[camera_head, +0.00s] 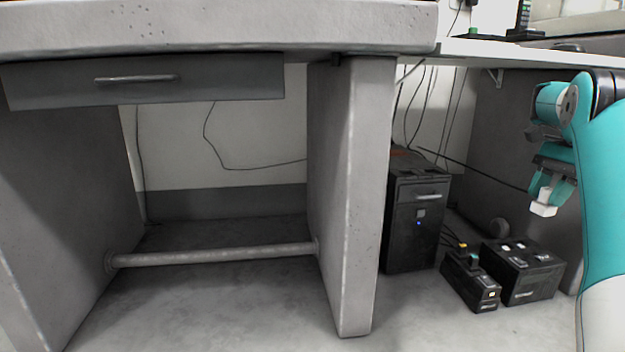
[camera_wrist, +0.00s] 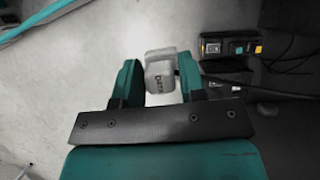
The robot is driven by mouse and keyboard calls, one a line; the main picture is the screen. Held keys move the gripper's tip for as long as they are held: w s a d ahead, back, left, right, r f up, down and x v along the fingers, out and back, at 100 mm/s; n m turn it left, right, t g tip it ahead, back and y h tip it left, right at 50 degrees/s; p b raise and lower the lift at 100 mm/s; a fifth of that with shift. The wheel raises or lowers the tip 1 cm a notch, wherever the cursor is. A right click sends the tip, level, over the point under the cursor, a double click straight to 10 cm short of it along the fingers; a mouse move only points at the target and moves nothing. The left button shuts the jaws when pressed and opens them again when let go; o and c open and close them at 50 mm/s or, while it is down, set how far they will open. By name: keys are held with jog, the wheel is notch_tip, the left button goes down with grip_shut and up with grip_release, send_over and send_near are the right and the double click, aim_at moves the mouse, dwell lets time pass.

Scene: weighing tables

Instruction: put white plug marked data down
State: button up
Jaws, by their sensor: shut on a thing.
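My gripper (camera_head: 555,187) is at the right in the head view, above the floor and the black boxes. It is shut on a white plug (camera_head: 544,208), which hangs below the fingers. In the wrist view the white plug (camera_wrist: 160,76) sits between the two teal fingers of my gripper (camera_wrist: 158,84). A black cable (camera_wrist: 228,84) runs from the plug to the right. In the head view a dark cable (camera_head: 470,168) runs from the plug to the back left.
A small black box (camera_head: 468,281) and a larger black box (camera_head: 522,272) with sockets on top stand on the floor below my gripper. A black cabinet (camera_head: 415,222) stands behind them. A concrete table (camera_head: 352,190) fills the left. Bare floor lies in front of the boxes.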

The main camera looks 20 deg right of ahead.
jog(key=shift+s+d, duration=0.2)
